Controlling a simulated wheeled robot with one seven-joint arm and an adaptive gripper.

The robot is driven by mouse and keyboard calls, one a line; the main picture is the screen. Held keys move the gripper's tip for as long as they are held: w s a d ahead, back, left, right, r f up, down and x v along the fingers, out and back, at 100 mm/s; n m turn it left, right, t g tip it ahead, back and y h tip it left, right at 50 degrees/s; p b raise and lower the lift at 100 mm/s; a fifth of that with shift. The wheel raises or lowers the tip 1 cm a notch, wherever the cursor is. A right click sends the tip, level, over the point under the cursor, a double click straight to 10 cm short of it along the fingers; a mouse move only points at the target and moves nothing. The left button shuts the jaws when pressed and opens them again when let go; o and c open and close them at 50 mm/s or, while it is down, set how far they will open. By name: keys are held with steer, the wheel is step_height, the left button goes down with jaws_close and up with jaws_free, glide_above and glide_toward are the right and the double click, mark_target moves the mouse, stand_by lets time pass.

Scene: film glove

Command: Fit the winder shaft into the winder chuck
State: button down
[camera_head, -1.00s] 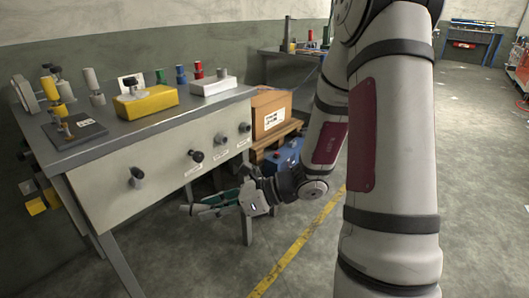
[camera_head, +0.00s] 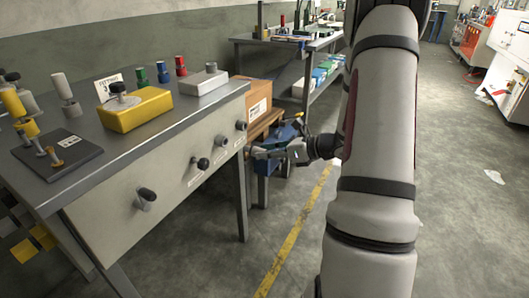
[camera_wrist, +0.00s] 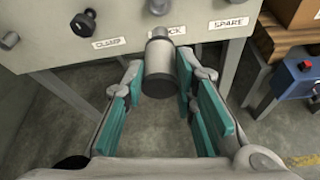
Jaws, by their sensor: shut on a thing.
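My gripper (camera_wrist: 159,68) has teal finger pads and is shut on a short grey cylinder with dark ends, which I take to be the winder shaft (camera_wrist: 158,58). In the wrist view the shaft hangs in front of the bench's front panel, partly covering the middle label. Contact with the panel cannot be told. In the head view my gripper (camera_head: 258,154) is beside the right end of the bench front, and the shaft is too small to make out.
A yellow block (camera_head: 135,110), a grey block (camera_head: 203,83) and a dark plate with pegs (camera_head: 60,160) stand on top. A cardboard box (camera_head: 257,100) and blue unit (camera_wrist: 300,78) are right.

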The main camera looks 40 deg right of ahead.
steer(key=shift+w, duration=0.1)
steer(key=shift+w+a+b, duration=0.1)
steer(key=shift+w+a, duration=0.25)
steer(key=shift+w, duration=0.5)
steer(key=shift+w+a+b, duration=0.1)
steer(key=shift+w+a, duration=0.25)
steer(key=shift+w, duration=0.55)
steer(key=shift+w+a+b, duration=0.1)
steer(key=shift+w+a, duration=0.25)
steer(key=shift+w, duration=0.5)
steer(key=shift+w+a, duration=0.3)
steer(key=shift+w, duration=0.5)
steer(key=shift+w+a, duration=0.3)
steer(key=shift+w, duration=0.5)
steer(key=c, duration=1.2)
jaws_free()
steer(key=shift+s+d, duration=0.1)
steer(key=v, duration=1.1)
steer(key=shift+s+d+r, duration=0.1)
steer(key=shift+s+r, duration=0.2)
